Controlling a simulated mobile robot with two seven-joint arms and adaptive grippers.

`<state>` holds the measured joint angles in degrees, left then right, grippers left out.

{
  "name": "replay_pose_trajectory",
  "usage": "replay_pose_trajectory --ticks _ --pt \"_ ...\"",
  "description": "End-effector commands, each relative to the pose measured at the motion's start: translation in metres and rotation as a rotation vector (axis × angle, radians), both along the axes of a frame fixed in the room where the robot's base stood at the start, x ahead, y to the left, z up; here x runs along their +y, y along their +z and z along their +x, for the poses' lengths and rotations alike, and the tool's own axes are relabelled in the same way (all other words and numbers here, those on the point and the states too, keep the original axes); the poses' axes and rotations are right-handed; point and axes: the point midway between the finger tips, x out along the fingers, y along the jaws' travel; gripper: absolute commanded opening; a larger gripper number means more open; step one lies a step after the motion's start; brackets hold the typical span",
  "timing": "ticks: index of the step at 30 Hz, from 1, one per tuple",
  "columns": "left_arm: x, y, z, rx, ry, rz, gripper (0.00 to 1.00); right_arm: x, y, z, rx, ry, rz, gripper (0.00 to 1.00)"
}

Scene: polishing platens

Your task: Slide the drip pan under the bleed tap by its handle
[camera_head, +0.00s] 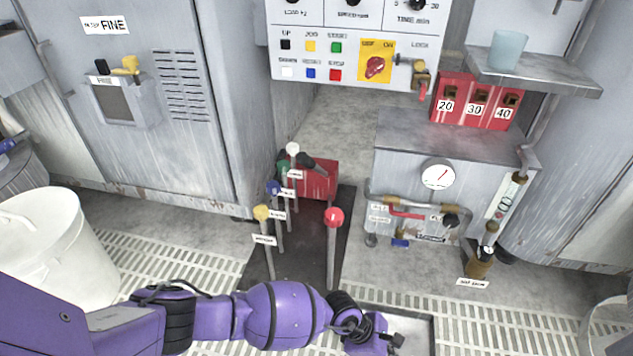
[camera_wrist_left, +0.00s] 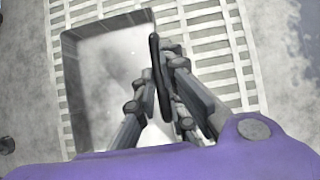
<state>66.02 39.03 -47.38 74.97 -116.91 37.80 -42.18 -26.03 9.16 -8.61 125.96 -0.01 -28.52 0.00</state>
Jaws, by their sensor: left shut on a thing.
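The drip pan (camera_head: 420,322) is a shallow grey tray on the floor grating at the bottom of the head view, partly covered by my arm. In the left wrist view the pan (camera_wrist_left: 100,45) shows its pale inside and dark rim. Its dark handle (camera_wrist_left: 155,55) stands between the fingers of my left gripper (camera_wrist_left: 160,100), which is shut on it. In the head view my left gripper (camera_head: 385,342) is at the bottom edge. A red-levered tap (camera_head: 405,213) is on the grey cabinet's front pipe; I cannot read its label. My right gripper is not in view.
Coloured levers, including a red-knobbed one (camera_head: 333,218), rise from a dark plate left of the pan. A brass fitting (camera_head: 481,264) stands at the right of the grey cabinet (camera_head: 405,160). A white bucket (camera_head: 55,250) is at left. Floor between pan and cabinet looks clear.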

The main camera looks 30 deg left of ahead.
Motion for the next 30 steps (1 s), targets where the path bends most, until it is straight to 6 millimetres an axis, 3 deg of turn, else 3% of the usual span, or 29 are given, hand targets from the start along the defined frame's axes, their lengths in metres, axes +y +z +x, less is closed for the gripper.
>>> replay_pose_trajectory --ticks 1,15,30 --pt "-0.001 0.004 0.009 -0.008 0.000 -0.002 0.00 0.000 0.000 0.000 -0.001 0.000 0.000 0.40" --pt "0.006 0.004 0.035 -0.008 0.000 -0.001 0.00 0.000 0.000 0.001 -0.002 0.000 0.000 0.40" --pt "0.008 0.004 0.042 -0.008 0.000 -0.003 0.00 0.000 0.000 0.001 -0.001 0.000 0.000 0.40"
